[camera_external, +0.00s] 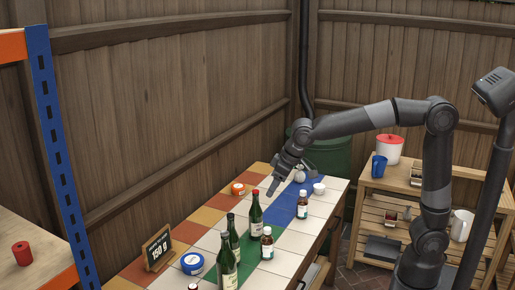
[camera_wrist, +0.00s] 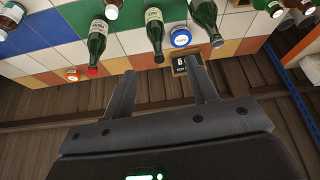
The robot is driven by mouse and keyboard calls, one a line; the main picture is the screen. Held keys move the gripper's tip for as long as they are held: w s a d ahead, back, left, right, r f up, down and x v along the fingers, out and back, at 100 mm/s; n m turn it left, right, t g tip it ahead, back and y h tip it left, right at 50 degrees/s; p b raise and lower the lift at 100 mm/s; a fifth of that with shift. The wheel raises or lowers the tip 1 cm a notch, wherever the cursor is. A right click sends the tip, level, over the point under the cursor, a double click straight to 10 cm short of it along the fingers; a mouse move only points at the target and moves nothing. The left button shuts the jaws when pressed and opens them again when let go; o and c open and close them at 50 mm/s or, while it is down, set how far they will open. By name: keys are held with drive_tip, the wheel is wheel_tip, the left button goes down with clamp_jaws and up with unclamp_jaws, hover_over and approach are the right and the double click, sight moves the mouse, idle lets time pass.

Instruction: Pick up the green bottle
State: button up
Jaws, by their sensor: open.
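Several green glass bottles stand on the tiled table: one with a red cap (camera_external: 256,216), one behind the front one (camera_external: 234,240) and one nearest the camera (camera_external: 227,268). In the wrist view they are the red-capped bottle (camera_wrist: 97,42), a middle bottle (camera_wrist: 155,30) and a right one (camera_wrist: 207,20). Which of them the task means I cannot tell. My gripper (camera_external: 272,188) is open and empty above the table, beyond the red-capped bottle. In the wrist view its fingers (camera_wrist: 158,75) are apart, with no bottle between them.
Brown bottles (camera_external: 303,205) (camera_external: 267,243), a blue-lidded tin (camera_external: 192,263), an orange tin (camera_external: 238,188), a price sign (camera_external: 157,248) and a white cup (camera_external: 319,188) share the table. A wooden fence (camera_external: 180,110) runs behind it. A slatted shelf (camera_external: 385,185) stands at right.

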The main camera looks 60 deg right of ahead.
approach(224, 240)
drive_tip(key=w+d, duration=0.2)
drive_tip(key=shift+n, duration=0.3)
drive_tip(key=x, duration=0.5)
drive_tip(key=shift+a+f, duration=0.15)
drive_tip(key=shift+a, duration=0.05)
drive_tip(key=shift+s+f+x, duration=0.1)
drive_tip(key=shift+s+x, duration=0.1)
drive_tip(key=shift+x, duration=0.7)
drive_tip(key=shift+s+f+x, duration=0.1)
drive_tip(key=shift+s+x, duration=0.1)
drive_tip(key=shift+x, duration=0.7)
drive_tip(key=shift+s+f+x, duration=0.1)
drive_tip(key=shift+s+x, duration=0.05)
drive_tip(key=shift+x, duration=0.7)
drive_tip(key=shift+a+r, duration=0.1)
drive_tip(key=shift+a, duration=0.05)
drive_tip(key=shift+c, duration=0.5)
clamp_jaws()
